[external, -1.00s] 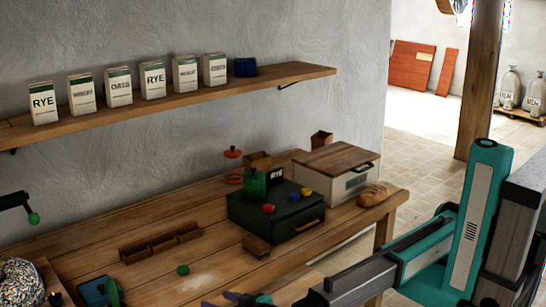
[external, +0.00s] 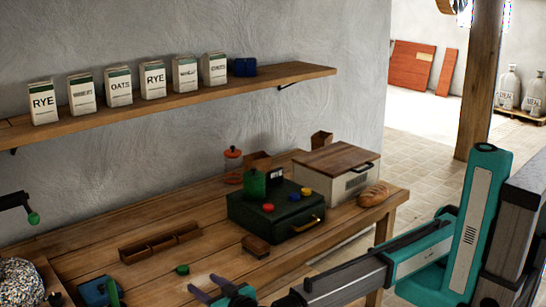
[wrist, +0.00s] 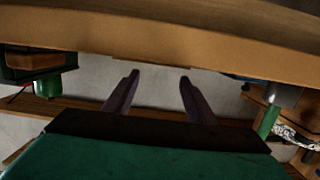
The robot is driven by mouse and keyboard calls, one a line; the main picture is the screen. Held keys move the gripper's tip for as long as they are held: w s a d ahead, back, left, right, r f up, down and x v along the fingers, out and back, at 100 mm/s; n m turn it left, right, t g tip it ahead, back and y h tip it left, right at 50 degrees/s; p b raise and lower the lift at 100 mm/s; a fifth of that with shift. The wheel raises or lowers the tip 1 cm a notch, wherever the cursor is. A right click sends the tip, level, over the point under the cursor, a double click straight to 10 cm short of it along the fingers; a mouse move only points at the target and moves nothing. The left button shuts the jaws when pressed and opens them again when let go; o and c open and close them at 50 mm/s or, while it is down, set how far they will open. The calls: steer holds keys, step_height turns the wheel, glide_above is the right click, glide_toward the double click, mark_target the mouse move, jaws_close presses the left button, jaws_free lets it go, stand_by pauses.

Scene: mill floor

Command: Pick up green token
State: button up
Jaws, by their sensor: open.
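The green token (external: 182,269) is a small round disc lying flat on the wooden table (external: 75,243), in front of the long wooden tray. My gripper (external: 203,283) is at the front of the table in the external view, just right of and nearer the camera than the token. Its two dark purple fingers are apart with nothing between them. A gap shows between token and fingers in the picture; their height difference is hard to tell. In the wrist view my gripper (wrist: 159,76) is open and empty. I cannot make out the token there.
A three-compartment wooden tray (external: 160,243) lies behind the token. A dark green box (external: 255,222) carries red, blue and yellow tokens and a green jar (external: 254,184). A small brown block (external: 256,246) lies before it. A blue object (external: 95,291) stands left.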

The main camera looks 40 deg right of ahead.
glide_toward(185, 270)
steer(key=w, duration=0.3)
steer(key=shift+w+a+f, duration=0.1)
steer(key=shift+a+f, duration=0.15)
steer(key=shift+f, duration=0.1)
steer(key=shift+w+p, duration=0.15)
steer(key=shift+p, duration=0.15)
steer(key=shift+w+d+f+p, duration=0.15)
steer(key=shift+w+p, duration=0.1)
steer(key=shift+w, duration=1)
steer(key=shift+w+d+f+p, duration=0.1)
steer(key=shift+w+f+p, duration=0.1)
steer(key=shift+w, duration=1.05)
steer(key=c, duration=1.2)
